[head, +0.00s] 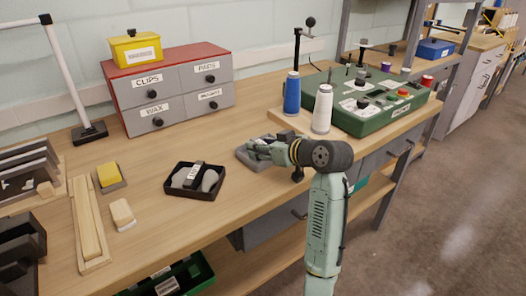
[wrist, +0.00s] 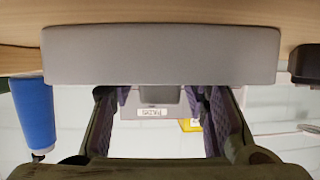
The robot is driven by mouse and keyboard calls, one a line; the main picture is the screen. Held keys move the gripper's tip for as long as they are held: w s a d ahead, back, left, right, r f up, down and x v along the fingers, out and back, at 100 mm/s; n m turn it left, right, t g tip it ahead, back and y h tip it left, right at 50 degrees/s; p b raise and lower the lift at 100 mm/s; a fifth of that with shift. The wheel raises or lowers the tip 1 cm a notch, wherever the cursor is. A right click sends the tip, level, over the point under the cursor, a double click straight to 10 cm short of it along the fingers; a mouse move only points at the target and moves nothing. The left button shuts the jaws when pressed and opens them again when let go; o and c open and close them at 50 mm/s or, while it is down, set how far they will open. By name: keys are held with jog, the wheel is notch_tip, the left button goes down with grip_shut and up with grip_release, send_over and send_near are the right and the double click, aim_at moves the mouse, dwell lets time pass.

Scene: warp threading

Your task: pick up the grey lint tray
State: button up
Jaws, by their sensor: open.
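The grey lint tray (head: 243,157) lies on the wooden bench, right of the black tray. My gripper (head: 256,149) is low at the tray, reaching in from the right, and its arm hides part of it. In the wrist view, which looks upside down, the tray's plain grey side (wrist: 160,55) spans the top, wider than the gap between my fingers. Whether the fingertips touch the tray I cannot tell.
The black tray (head: 170,190) holds dark and grey pieces. Blue (head: 292,94) and white (head: 322,110) spools stand behind my gripper, by the green machine (head: 375,115). A red-topped drawer cabinet (head: 150,105) stands at the back. Bare bench lies between cabinet and trays.

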grip_shut()
dwell(0.3)
dwell(0.4)
